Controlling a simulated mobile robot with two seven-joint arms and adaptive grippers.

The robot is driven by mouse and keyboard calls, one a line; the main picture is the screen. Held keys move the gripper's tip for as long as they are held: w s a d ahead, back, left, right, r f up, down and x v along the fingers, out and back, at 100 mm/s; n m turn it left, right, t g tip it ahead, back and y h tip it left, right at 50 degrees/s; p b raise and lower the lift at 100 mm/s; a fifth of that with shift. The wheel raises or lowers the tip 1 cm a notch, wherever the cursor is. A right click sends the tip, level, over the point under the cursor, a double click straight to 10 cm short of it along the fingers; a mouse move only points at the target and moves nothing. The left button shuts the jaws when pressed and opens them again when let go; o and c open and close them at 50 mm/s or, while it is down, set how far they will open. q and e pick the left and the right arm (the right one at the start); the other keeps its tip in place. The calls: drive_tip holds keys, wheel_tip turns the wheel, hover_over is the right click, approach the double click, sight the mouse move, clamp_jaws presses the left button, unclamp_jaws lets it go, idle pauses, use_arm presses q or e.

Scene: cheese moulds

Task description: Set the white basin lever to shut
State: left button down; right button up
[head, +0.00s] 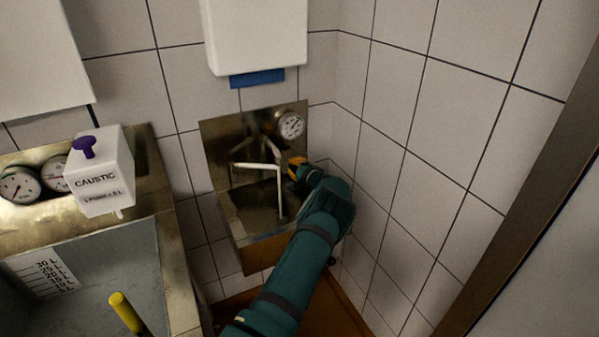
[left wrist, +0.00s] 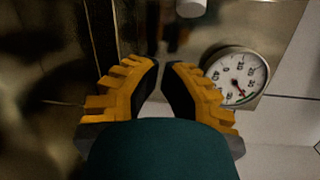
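A metal basin (head: 232,240) is set against the wall. A white bent bar (head: 255,166) reaches over it, with a white part hanging down into it (head: 282,205). I cannot tell which part is the lever or how it is set. My left gripper (head: 295,166), with yellow-and-black fingers, is just right of this bar, below the gauge. It also shows in the left wrist view (left wrist: 160,66). Its tips are drawn close together, with only a thin wedge between them and nothing held. No white lever shows clearly between them. My right gripper is not in view.
A round gauge (head: 291,125) is on the basin's back panel, also large in the left wrist view (left wrist: 236,77). A white dispenser (head: 257,35) hangs above. A CAUSTIC box (head: 100,170) and larger vat (head: 165,270) stand left. A tiled wall (head: 400,130) is close right.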

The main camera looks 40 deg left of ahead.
use_arm(q)
drive_tip(key=shift+s+a+r+p, duration=0.15)
drive_tip(key=shift+s+a+p, duration=0.1)
drive_tip(key=shift+s, duration=0.5)
drive_tip(key=shift+s+a+r+p, duration=0.15)
drive_tip(key=shift+s+a, duration=0.1)
drive_tip(key=shift+s, duration=0.45)
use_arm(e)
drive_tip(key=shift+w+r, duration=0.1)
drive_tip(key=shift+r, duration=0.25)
use_arm(q)
drive_tip(key=shift+s+d+f, duration=0.1)
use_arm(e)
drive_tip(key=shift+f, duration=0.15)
